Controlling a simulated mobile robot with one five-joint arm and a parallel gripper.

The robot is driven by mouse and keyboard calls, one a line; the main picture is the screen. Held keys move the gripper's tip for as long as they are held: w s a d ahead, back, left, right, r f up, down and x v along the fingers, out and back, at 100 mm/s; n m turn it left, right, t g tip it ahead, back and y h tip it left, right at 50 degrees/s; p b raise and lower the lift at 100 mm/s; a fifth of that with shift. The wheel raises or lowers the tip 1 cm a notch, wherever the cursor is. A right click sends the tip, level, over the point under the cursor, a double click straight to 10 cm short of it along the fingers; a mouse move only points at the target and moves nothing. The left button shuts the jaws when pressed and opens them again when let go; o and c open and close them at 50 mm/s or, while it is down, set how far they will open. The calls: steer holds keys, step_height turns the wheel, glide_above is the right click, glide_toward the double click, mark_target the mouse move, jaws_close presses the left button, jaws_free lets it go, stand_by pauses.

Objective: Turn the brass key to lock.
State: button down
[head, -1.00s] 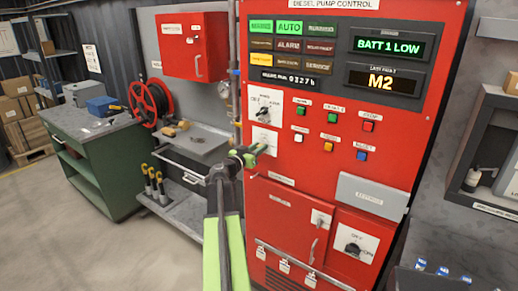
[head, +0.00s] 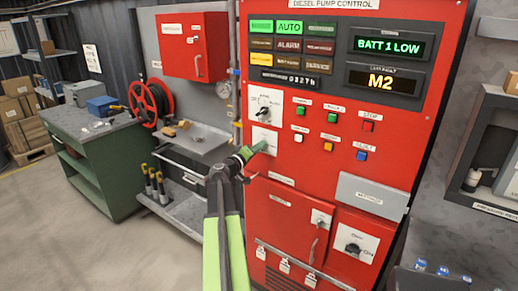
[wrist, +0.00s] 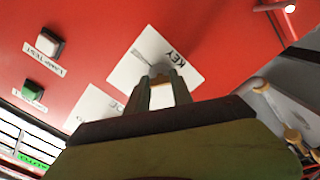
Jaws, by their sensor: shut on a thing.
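The brass key (wrist: 160,79) shows as a small tan piece between my fingertips, in front of a white plate marked KEY (wrist: 150,56) on the red panel. My gripper (wrist: 162,84) is shut on it, with a finger on each side. In the head view, my gripper (head: 258,149) reaches the lower white plate (head: 264,138) at the panel's left side. The key is hidden there behind the green fingers. How far the key is turned cannot be told.
A selector switch (head: 264,108) sits just above the key plate. Several coloured buttons (head: 332,118) are to its right. A door handle (head: 313,250) and grey box (head: 372,196) are lower on the panel. A green workbench (head: 92,150) stands at left, beyond open floor.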

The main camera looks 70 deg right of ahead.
steer(key=n, duration=0.6)
steer(key=shift+f+n, duration=0.1)
steer(key=shift+n, duration=0.2)
stand_by(0.4)
steer(key=c, duration=1.1)
jaws_free()
steer(key=shift+a, duration=0.1)
steer(key=v, duration=1.7)
steer(key=shift+a, duration=0.15)
